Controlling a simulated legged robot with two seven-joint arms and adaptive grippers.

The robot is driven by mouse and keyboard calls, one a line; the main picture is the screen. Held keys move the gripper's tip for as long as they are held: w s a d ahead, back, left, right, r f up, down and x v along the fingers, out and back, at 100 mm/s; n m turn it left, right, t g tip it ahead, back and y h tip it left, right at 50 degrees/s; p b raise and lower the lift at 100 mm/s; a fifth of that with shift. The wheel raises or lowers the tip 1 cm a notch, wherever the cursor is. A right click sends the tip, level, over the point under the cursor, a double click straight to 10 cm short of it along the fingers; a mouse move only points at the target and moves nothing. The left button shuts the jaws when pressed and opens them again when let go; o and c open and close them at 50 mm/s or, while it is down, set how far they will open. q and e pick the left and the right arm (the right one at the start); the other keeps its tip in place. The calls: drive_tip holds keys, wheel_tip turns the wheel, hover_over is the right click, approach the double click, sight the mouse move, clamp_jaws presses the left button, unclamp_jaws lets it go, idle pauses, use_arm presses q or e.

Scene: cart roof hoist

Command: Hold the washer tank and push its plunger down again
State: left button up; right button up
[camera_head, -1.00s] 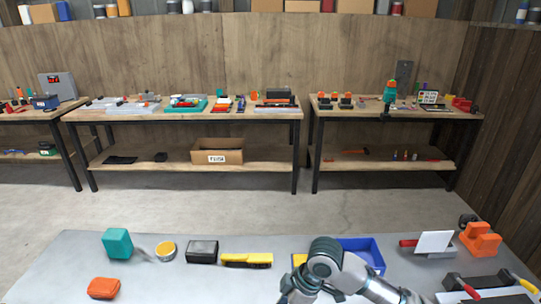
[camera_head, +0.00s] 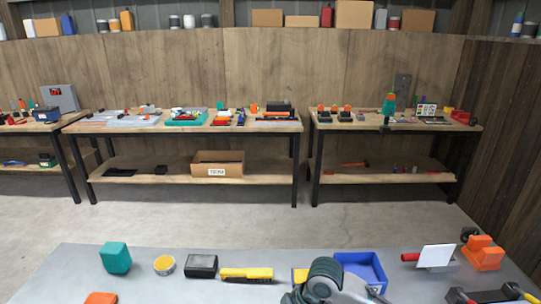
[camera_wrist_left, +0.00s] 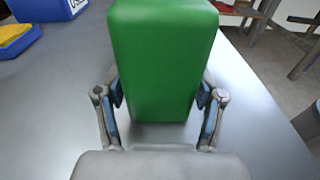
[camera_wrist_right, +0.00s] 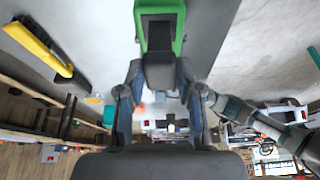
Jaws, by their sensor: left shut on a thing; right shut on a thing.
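The green washer tank (camera_wrist_left: 163,50) stands large in the left wrist view, with its sides between my left fingers. My left gripper (camera_wrist_left: 160,95) is shut on it. In the right wrist view a green body (camera_wrist_right: 179,42), seemingly the tank, shows at the top. A dark grey block (camera_wrist_right: 159,72), which looks like its plunger, sits between the fingers of my right gripper (camera_wrist_right: 158,88), shut on it. In the head view only part of my arm shows at the bottom; the tank and both grippers are out of sight there. How far the plunger is down cannot be told.
On the grey bench (camera_head: 220,303) stand a teal block (camera_head: 115,257), a yellow tin (camera_head: 165,265), a black box (camera_head: 202,266), a yellow brush (camera_head: 246,274), a blue bin (camera_head: 365,268) and an orange device (camera_head: 482,254). Wooden tables stand beyond the floor gap.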

use_arm(q)
drive_tip(key=shift+s+d+r, duration=0.1)
use_arm(e)
drive_tip(key=shift+f, duration=0.7)
idle(0.4)
drive_tip(key=shift+f, duration=0.8)
idle(0.4)
drive_tip(key=shift+f, duration=0.2)
idle(0.3)
